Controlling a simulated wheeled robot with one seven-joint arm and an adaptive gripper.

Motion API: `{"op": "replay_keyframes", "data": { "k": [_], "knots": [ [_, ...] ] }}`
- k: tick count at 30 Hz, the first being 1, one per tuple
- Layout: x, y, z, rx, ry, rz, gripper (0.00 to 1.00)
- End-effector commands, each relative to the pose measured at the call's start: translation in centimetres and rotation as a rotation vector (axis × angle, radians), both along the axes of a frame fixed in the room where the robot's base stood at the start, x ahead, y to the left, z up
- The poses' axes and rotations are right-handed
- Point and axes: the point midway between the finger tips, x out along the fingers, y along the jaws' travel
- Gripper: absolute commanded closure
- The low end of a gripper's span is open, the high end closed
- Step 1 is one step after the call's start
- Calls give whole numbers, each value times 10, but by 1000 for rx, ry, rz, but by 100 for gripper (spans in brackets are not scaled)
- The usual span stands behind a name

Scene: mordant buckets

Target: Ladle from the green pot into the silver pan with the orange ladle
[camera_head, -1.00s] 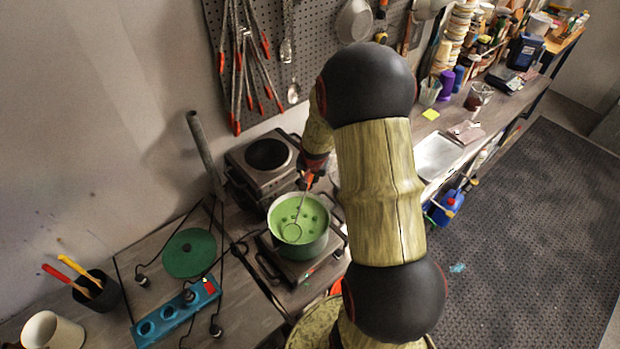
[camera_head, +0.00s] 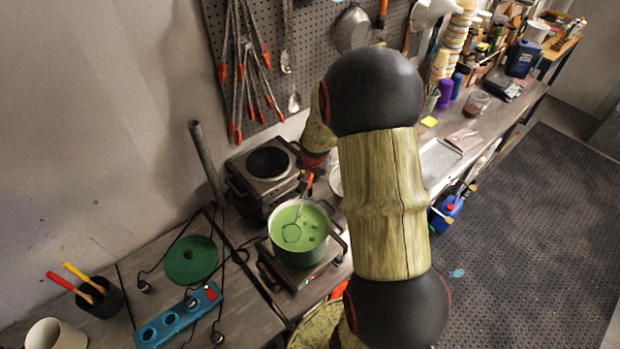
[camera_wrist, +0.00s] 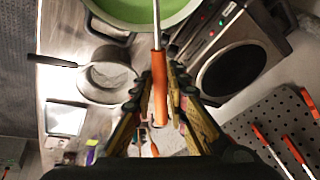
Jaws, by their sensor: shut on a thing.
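The green pot (camera_head: 300,254) stands on a hot plate and holds green liquid with darker spots. Its edge shows at the top of the wrist view (camera_wrist: 140,24). The orange ladle (camera_wrist: 159,88) has its handle between the fingers of my gripper (camera_wrist: 158,82), which is shut on it. In the head view the ladle's bowl (camera_head: 291,233) is a thin ring at the liquid's surface, inside the pot; how deep it sits is unclear. The silver pan (camera_wrist: 104,84) lies beside the pot, with a dark-ended handle. In the head view my arm hides most of it.
A second hot plate (camera_head: 267,165) stands behind the pot. A pegboard (camera_head: 305,55) with hanging tools rises at the back. A blue power strip (camera_head: 178,318), a green disc (camera_head: 190,259) and cables lie left. A metal tray (camera_wrist: 65,118) lies near the pan.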

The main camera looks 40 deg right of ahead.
Motion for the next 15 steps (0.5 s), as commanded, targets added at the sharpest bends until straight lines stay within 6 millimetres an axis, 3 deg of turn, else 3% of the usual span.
{"op": "replay_keyframes", "data": {
  "k": [15],
  "knots": [
    [0,0,9,1,0,-1,100]
  ]
}}
